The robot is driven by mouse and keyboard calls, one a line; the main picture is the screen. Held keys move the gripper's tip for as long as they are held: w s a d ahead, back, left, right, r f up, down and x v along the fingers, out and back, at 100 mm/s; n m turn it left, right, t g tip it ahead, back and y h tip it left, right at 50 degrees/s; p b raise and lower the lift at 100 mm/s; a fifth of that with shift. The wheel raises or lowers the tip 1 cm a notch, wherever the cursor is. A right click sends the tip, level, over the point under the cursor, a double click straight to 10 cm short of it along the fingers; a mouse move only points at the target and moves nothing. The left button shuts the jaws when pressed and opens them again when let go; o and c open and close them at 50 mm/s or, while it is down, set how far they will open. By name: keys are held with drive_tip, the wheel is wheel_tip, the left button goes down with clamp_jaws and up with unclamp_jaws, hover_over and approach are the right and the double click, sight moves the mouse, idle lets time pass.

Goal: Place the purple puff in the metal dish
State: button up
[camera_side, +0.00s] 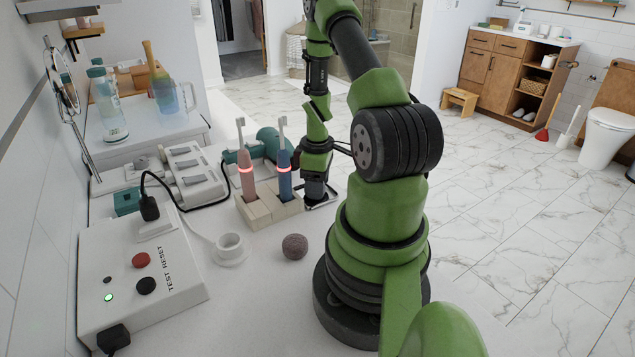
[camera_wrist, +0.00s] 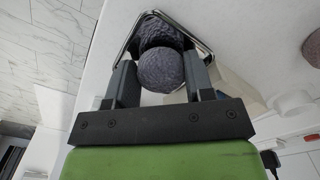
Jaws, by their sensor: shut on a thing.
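My gripper (camera_wrist: 160,88) has its two fingers closed on a dark purple, rough, ball-shaped puff (camera_wrist: 161,71). A second puff (camera_wrist: 157,33) of similar colour shows just beyond it, inside the bright rim of the metal dish (camera_wrist: 153,14). The held puff overlaps the dish in the wrist view; I cannot tell whether it touches the dish or the other puff. In the side view the metal dish (camera_side: 321,206) is beside the toothbrush stand, with my gripper (camera_side: 317,188) right over it. The held puff cannot be made out there.
Another mauve-grey puff (camera_side: 294,246) lies on the white counter in front. A pale stand (camera_side: 268,207) with two upright toothbrushes is close to the left of my gripper. A white cup (camera_side: 230,247) and a test box (camera_side: 140,279) are further left.

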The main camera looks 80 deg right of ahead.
drive_tip(key=shift+f, duration=0.1)
drive_tip(key=o, duration=0.9)
wheel_tip(320, 180, up, 12)
drive_tip(key=shift+r, duration=0.15)
